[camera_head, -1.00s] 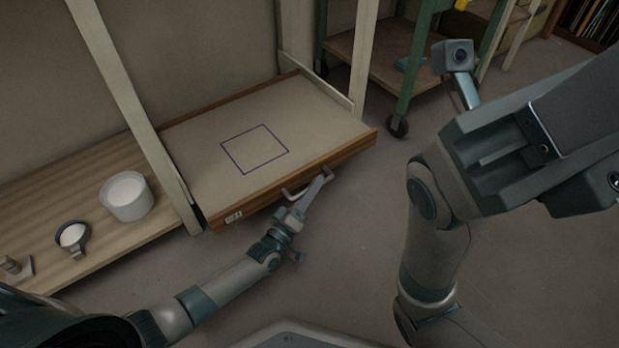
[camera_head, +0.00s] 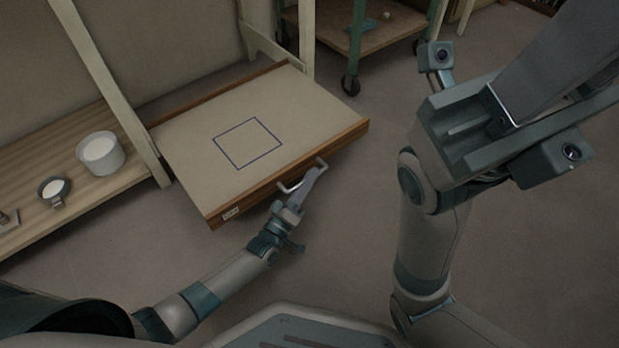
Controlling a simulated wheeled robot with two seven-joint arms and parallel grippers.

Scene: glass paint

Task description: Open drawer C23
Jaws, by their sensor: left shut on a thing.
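The drawer (camera_head: 185,140) is a shallow wooden tray with a pale top face bearing a blue square outline. It sticks out between the cream posts of its rack. A small white label (camera_head: 230,213) sits at the left end of its front edge, too small to read. My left gripper (camera_head: 309,184) is shut on the metal bar handle (camera_head: 290,187) at the middle of that front edge. My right gripper (camera_head: 555,60) is raised close to the camera at upper right, away from the drawer. Its fingertips are not clear, so its opening cannot be told.
A wooden shelf (camera_head: 60,170) at left bears a white tub (camera_head: 100,153) and a small dark-rimmed cup (camera_head: 54,191). A green-framed wheeled cart (camera_head: 355,45) stands behind the drawer. Open floor (camera_head: 345,240) lies in front of the drawer and to its right.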

